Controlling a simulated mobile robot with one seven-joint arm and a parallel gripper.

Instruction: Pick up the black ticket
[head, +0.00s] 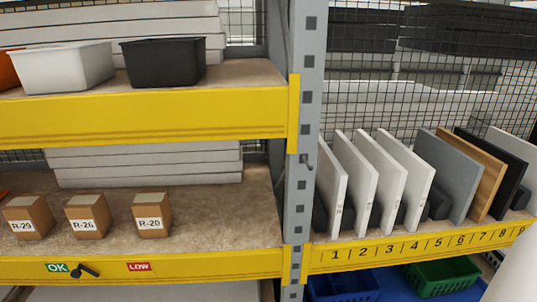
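I cannot make out a clear black ticket in the head view. A small black piece (85,271) sits on the lower yellow beam between the green OK label (57,267) and the red LOW label (139,266); I cannot tell what it is. A black panel (508,180) stands in the slotted rack at the right, beside a wood-coloured panel (487,176). My gripper is not in view. A pale rounded shape at the lower right corner may be part of my arm.
A white bin (66,68) and a black bin (163,63) stand on the upper shelf. Several labelled cardboard boxes, including R-20 (152,215), stand below. A grey post (299,130) divides the shelving from the panels. A green crate (443,276) is under the numbered beam (345,255).

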